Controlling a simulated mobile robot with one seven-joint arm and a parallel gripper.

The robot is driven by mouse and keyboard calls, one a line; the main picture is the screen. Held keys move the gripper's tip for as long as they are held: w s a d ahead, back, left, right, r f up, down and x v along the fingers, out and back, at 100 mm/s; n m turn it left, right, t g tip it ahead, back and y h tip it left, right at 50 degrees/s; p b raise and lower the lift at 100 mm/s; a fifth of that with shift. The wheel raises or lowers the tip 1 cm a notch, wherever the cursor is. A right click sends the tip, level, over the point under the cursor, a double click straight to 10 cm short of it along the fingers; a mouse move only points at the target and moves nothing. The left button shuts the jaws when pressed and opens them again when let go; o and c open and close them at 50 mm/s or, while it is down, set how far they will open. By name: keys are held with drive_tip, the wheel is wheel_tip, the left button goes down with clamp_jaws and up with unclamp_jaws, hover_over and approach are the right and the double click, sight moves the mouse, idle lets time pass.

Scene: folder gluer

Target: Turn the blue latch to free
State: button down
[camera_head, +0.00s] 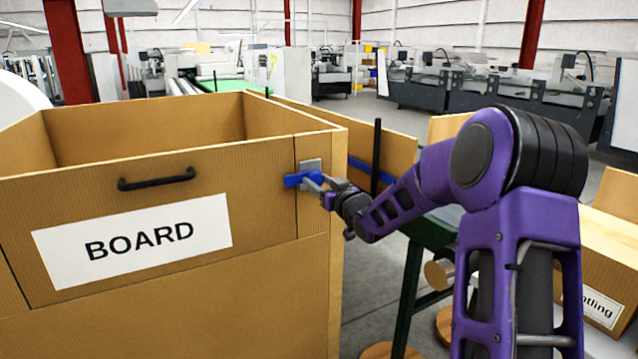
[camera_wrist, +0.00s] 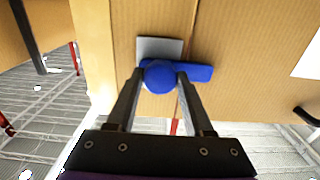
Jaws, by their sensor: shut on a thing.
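The blue latch (camera_head: 296,180) is on the front of the tall cardboard-brown box (camera_head: 281,270), near its right edge. It has a round blue knob and a flat blue bar, and sits by a grey plate (camera_head: 311,165). The bar lies about level and reaches across the seam toward the BOARD panel. In the wrist view the latch bar (camera_wrist: 200,73) extends right from the knob. My gripper (camera_head: 318,183) is shut on the knob, with one finger on each side in the wrist view (camera_wrist: 159,80).
The front panel carries a black handle (camera_head: 157,180) and a white BOARD label (camera_head: 133,240). A dark green stand (camera_head: 404,290) and a black upright post (camera_head: 376,157) are right of the box. Another labelled carton (camera_head: 600,265) stands at the far right.

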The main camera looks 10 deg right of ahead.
drive_tip(key=shift+m, duration=0.4)
drive_tip(key=m+p, duration=0.2)
drive_tip(key=m, duration=0.1)
drive_tip(key=shift+r+m, duration=0.1)
drive_tip(key=shift+m, duration=0.2)
drive_tip(key=m+p, duration=0.2)
drive_tip(key=m, duration=0.2)
drive_tip(key=shift+d+m+p, duration=0.1)
drive_tip(key=shift+m+p, duration=0.2)
drive_tip(key=shift+p, duration=0.1)
drive_tip(key=m+p, duration=0.2)
drive_tip(key=m, duration=0.2)
drive_tip(key=shift+m+p, duration=0.85)
drive_tip(key=shift+m, duration=1.55)
drive_tip(key=shift+c, duration=1.5)
unclamp_jaws()
